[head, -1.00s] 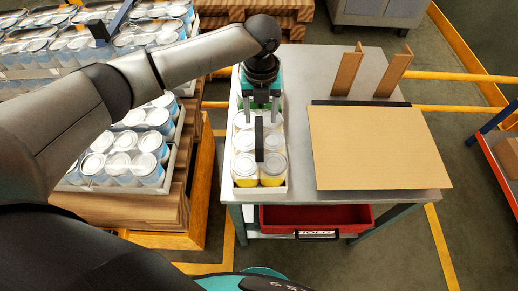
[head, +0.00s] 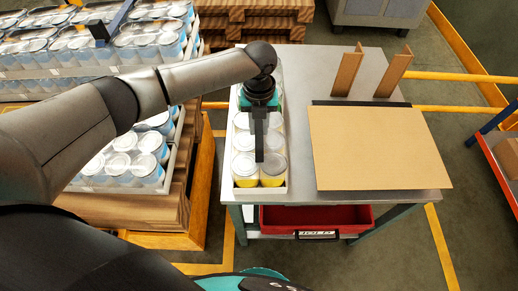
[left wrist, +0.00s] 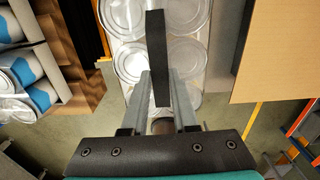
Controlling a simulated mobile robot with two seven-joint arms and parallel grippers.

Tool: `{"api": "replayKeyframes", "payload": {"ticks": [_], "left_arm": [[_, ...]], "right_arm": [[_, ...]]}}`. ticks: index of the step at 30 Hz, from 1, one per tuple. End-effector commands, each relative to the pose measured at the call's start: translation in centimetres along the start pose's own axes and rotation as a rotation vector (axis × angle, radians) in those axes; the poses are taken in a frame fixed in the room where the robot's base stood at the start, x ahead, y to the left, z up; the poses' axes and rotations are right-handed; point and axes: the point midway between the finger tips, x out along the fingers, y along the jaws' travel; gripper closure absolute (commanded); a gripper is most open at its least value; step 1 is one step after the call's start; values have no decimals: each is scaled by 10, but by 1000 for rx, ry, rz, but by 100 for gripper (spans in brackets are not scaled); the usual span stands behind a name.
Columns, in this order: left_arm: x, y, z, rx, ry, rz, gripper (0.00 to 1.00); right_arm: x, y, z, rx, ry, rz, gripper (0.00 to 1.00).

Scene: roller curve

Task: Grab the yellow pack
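The yellow pack (head: 245,182) is a light tray of silver-topped cans with yellow sides, with a black upright bar-like handle (head: 259,142) along its middle. It sits on the left part of the grey table. My left gripper (head: 260,112) points down over the pack, and its fingers are close together at the handle. In the left wrist view the two grey fingers (left wrist: 160,85) lie on either side of the black handle (left wrist: 157,45), with almost no gap. The fingertips' contact is partly hidden. My right gripper is not in view.
A cardboard sheet (head: 380,150) lies on the table (head: 300,80) right of the pack, with two upright wooden pieces (head: 347,70) behind it. A red bin (head: 340,217) is under the tabletop. Blue-labelled can trays (head: 115,182) stand on pallets at left.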

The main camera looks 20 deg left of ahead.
Motion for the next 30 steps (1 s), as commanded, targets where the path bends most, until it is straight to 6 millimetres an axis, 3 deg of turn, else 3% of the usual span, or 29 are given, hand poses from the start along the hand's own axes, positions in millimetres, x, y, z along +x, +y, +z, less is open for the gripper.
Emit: {"api": "replayKeyframes", "payload": {"ticks": [1, 6, 30], "left_arm": [[0, 0, 0, 0, 0, 0, 80], [0, 0, 0, 0, 0, 1, 99], [-1, 0, 1, -1, -1, 1, 100]], "right_arm": [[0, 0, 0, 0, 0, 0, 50], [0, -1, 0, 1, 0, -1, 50], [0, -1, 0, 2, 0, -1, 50]]}}
